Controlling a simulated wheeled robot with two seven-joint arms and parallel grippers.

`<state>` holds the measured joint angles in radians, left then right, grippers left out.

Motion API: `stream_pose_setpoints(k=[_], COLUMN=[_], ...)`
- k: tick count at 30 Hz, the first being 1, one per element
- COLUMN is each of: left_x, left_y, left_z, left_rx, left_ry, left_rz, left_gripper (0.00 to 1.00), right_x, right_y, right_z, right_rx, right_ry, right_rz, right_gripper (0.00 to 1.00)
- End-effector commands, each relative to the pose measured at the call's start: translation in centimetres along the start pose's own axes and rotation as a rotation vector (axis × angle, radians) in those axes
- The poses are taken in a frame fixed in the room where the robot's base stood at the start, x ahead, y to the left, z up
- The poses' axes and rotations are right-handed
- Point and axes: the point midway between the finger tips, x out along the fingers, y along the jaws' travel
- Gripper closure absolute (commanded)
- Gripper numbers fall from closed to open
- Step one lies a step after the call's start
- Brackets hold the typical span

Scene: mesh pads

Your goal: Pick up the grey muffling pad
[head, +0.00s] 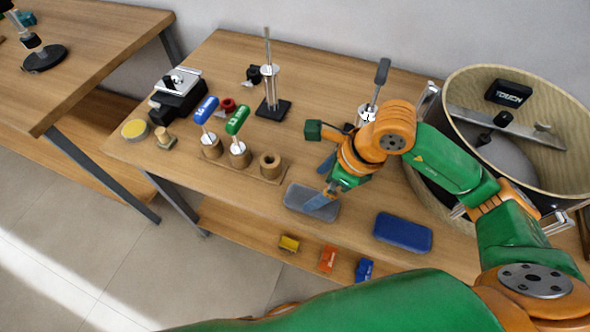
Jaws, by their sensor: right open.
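The grey muffling pad (297,199) lies flat near the front edge of the wooden table, left of a blue pad (403,233). My right gripper (322,184) comes in from the right and is over the grey pad's right part. Its jaws are open, with one finger in front of the pad's surface and the other farther back. The near finger hides part of the pad. I cannot tell if it touches the pad. My left gripper is out of view.
Left of the pad stands a wooden holder (268,178) with blue-handled and green-handled tools. A large round drum (455,85) stands at the right. A metal stand (272,105) is behind. Small coloured blocks (327,259) lie on the lower shelf.

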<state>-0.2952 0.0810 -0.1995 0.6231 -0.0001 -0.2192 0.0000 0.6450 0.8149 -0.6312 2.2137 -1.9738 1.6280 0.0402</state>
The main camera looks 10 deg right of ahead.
Motion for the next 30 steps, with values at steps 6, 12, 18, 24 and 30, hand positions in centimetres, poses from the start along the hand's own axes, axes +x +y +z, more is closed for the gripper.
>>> stream_pose_setpoints(k=[6,12,18,24,30], left_x=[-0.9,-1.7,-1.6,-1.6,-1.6], left_y=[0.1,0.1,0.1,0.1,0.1], left_z=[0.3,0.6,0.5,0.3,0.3], left_rx=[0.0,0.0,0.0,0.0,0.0], left_ry=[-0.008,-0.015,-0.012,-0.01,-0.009], left_rz=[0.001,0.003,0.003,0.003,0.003], left_gripper=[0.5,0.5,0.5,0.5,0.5], right_x=[2.2,6.0,7.0,7.0,6.9], right_y=[-0.1,-0.2,-0.2,-0.2,-0.2], right_z=[-0.4,-0.8,-0.9,-0.9,-0.9], right_rx=[-0.007,-0.006,-0.009,-0.009,-0.008], right_ry=[0.014,0.01,0.009,0.009,0.008], right_rz=[-0.014,-0.015,-0.017,-0.017,-0.016], right_gripper=[0.0,0.0,0.0,0.32,0.85])
